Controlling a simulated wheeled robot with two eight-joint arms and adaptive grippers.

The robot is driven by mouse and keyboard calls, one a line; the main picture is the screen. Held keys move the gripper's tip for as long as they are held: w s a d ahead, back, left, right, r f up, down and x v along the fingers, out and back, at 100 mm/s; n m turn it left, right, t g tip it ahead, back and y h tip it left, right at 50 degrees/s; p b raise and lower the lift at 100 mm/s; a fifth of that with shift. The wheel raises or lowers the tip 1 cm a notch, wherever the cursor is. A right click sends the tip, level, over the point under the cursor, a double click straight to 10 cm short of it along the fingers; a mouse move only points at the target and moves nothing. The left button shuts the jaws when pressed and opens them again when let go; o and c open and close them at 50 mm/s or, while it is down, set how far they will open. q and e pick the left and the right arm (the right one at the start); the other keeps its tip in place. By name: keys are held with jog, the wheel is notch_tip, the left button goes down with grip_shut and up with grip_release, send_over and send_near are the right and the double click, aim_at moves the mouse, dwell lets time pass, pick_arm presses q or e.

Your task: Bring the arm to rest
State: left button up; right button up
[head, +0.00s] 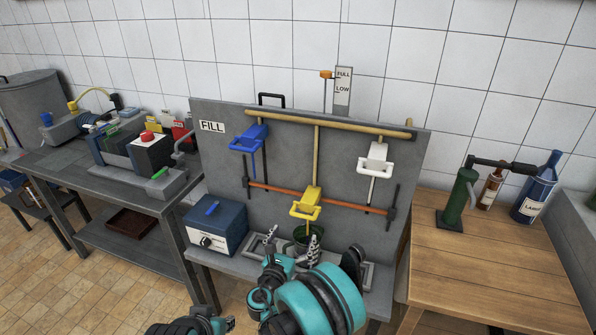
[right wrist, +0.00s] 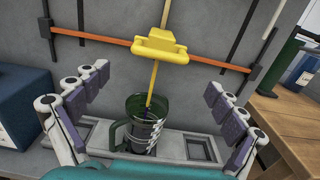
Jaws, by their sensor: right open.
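My right gripper (head: 292,244) is low in front of the grey FILL panel, fingers spread. In the right wrist view the open fingers (right wrist: 156,112) stand left and right of a dark green jug (right wrist: 136,128) with a handle, apart from it. The jug stands upright on the grey ledge below the yellow tap (right wrist: 160,46). A thin yellow line runs from the tap into the jug; I cannot tell whether it is liquid or a rod. In the head view the jug (head: 308,232) is partly hidden by my gripper. My left gripper's fingers do not show.
A blue tap (head: 249,138) and a white tap (head: 375,160) hang on the panel (head: 215,165). A blue box (head: 216,226) stands left on the ledge. On the wooden table (head: 470,255) right stand a green pump (head: 458,197) and bottles; its front is clear.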

jog(key=s+d+r+m+g, duration=0.4)
jog(key=s+d+m, duration=0.1)
jog(key=d+m, duration=0.35)
jog(key=s+d+r+m+g, duration=0.3)
jog(key=s+d+r+m, duration=0.15)
jog(key=d+m, duration=0.45)
jog(key=s+d+f+m+g+y, duration=0.1)
jog(key=s+m+y, duration=0.1)
jog(key=s+m, duration=0.5)
jog(key=s+d+f+m+g+y, duration=0.1)
jog(key=s+m+g+y, duration=0.1)
jog(key=s+m, duration=0.6)
jog(key=s+y, duration=0.1)
jog(key=s, duration=0.5)
jog(key=shift+s+d+f+y, duration=0.25)
jog(key=shift+s+d+y, duration=0.05)
jog(key=shift+s+d, duration=0.1)
